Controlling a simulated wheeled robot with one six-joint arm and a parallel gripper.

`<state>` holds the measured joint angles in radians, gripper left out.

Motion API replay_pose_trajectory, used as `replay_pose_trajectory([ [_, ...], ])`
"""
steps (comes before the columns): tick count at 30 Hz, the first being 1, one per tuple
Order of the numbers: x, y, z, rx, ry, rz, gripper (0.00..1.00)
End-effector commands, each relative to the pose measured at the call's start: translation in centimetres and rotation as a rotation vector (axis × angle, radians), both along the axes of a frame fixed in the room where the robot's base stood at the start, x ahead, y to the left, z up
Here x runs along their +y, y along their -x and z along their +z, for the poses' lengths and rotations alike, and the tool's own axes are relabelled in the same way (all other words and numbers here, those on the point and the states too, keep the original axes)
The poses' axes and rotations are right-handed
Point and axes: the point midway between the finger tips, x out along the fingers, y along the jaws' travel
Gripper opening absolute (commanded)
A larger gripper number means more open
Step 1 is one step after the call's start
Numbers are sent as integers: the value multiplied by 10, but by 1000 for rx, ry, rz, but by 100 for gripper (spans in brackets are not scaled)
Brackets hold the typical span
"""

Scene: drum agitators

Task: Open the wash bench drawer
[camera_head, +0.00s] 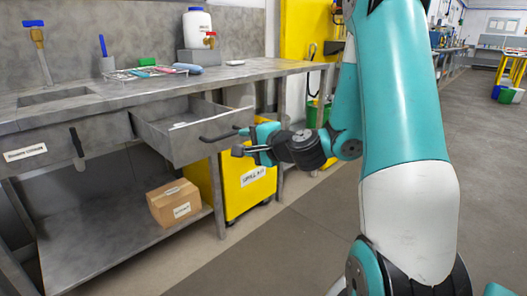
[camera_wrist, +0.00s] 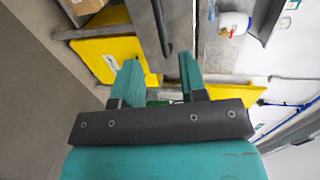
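The wash bench (camera_head: 105,97) is grey, along the left in the head view. Its right-hand drawer (camera_head: 178,148) stands pulled out, its inside showing. A dark bar handle (camera_head: 219,138) sticks out from the drawer front; it also shows as a dark bar in the wrist view (camera_wrist: 162,28). My gripper (camera_head: 240,141) is just to the right of the handle, with its fingers apart. In the wrist view my gripper (camera_wrist: 158,60) is open with nothing held between the fingers. The handle's end lies in line with the gap between them. Whether a finger touches it I cannot tell.
A cardboard box (camera_head: 174,203) sits on the lower shelf. A second, labelled drawer (camera_head: 40,150) at left is shut. A tray of tools (camera_head: 140,73) and a white jug (camera_head: 197,27) are above. Floor in front is clear.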

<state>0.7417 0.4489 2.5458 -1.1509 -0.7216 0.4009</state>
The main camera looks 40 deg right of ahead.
Motion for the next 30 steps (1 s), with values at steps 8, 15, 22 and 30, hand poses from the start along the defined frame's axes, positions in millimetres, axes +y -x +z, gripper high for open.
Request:
replay_pose_trajectory([
  [8, 0, 10, -3, -18, 14, 18, 39],
  [15, -1, 25, -1, -4, 10, -2, 39],
  [22, -2, 49, 10, 0, 4, -4, 39],
  [30, -2, 52, 11, 1, 4, -1, 39],
])
